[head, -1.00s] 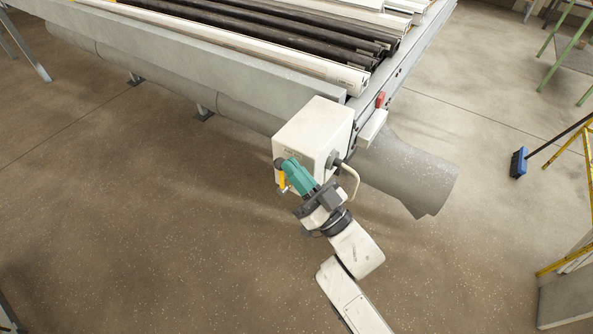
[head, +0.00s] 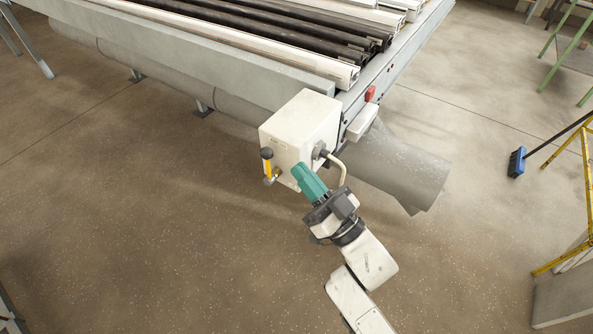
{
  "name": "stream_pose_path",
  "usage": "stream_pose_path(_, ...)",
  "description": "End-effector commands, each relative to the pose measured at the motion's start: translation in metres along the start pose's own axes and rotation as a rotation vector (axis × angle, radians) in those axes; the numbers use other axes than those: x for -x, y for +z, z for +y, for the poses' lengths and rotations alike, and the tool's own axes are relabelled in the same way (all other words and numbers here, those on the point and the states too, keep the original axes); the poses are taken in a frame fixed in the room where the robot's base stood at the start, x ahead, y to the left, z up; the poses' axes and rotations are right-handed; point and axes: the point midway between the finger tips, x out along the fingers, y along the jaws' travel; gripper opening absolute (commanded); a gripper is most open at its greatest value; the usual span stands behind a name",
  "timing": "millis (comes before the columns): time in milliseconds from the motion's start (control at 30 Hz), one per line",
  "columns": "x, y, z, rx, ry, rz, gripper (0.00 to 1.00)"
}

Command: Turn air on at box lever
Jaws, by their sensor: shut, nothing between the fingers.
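The white box (head: 300,122) is fixed at the near corner of the bench. Its yellow lever (head: 267,168) with a black knob stands upright at the left edge of the box's front face, above a small brass-coloured fitting (head: 275,179). My gripper (head: 298,171), with teal fingers, is shut and empty. Its tips are in front of the box's face, to the right of the lever and apart from it. Whether the tips touch the box, I cannot tell.
A pale bent hose (head: 342,170) leaves the box's right side close to my gripper. A grey duct (head: 400,168) runs under the bench, which carries dark and white profiles (head: 290,38). A blue broom (head: 517,162) stands at right. Floor at left is clear.

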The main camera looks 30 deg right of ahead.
Motion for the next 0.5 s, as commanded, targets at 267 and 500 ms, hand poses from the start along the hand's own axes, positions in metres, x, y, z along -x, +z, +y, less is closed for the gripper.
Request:
stream_pose_path(267,0.036,-0.023,-0.001,0.001,0.001,-0.002,0.0)
stream_pose_path(500,0.054,-0.038,-0.002,0.0,0.0,0.0,0.0)
